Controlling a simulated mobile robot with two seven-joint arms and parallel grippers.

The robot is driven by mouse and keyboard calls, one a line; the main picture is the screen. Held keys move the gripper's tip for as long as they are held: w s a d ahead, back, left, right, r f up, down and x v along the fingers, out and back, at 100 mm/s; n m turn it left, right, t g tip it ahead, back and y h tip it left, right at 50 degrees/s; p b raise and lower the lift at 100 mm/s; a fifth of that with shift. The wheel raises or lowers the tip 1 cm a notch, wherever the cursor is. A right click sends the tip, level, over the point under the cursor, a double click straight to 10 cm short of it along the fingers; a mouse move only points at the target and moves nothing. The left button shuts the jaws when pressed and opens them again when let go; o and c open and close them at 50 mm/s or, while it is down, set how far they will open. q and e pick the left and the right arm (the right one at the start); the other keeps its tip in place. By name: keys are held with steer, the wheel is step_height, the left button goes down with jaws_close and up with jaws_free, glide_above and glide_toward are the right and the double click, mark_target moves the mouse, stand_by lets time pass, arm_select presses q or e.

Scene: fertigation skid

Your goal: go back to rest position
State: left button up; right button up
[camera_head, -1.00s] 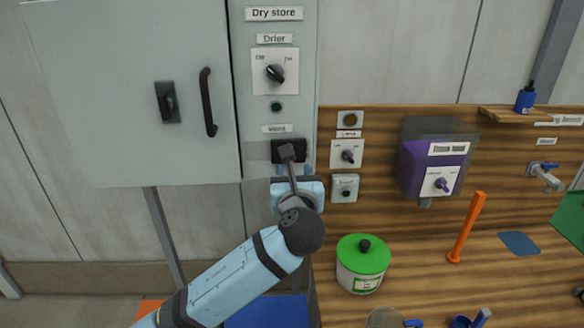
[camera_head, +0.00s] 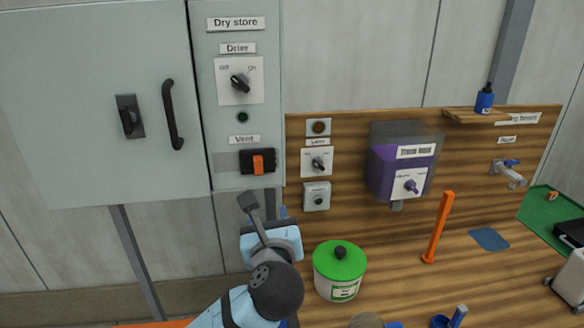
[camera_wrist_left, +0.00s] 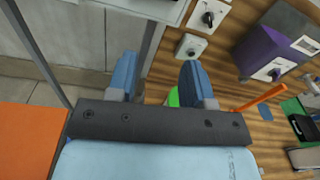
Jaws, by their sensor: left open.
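My left gripper (camera_head: 283,213) is below the dry store panel, in front of the wooden board. In the left wrist view the left gripper (camera_wrist_left: 158,75) shows two blue fingers spread apart with nothing between them. The vent switch (camera_head: 258,162), a black block with an orange rocker, is on the panel just above the gripper and clear of it. The drier knob (camera_head: 240,83) sits higher on the same panel (camera_head: 262,122). My right gripper is in neither view.
A white tub with a green lid (camera_head: 339,270) stands on the wooden bench right of my left arm. An orange post (camera_head: 437,228) and a purple box (camera_head: 401,172) are farther right. The grey cabinet door (camera_head: 90,110) has a black handle (camera_head: 172,115).

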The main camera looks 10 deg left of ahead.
arm_select(q)
steer(key=s+a+f+n+g+h, duration=0.15)
steer(key=s+f+n+h, duration=0.35)
steer(key=f, duration=0.7)
steer(key=s+a+f+n+g, duration=0.1)
steer(key=s+f+n+g, duration=0.2)
steer(key=f+n, duration=0.7)
steer(key=s+a+f+n+h, duration=0.1)
steer(key=s+a+f+n, duration=0.3)
steer(key=s+f+n, duration=0.3)
steer(key=s+a+f+n+g+h, duration=0.1)
steer(key=s+a+f+n, duration=0.3)
steer(key=s+f, duration=0.5)
steer(key=n, duration=0.2)
steer(key=shift+n, duration=0.4)
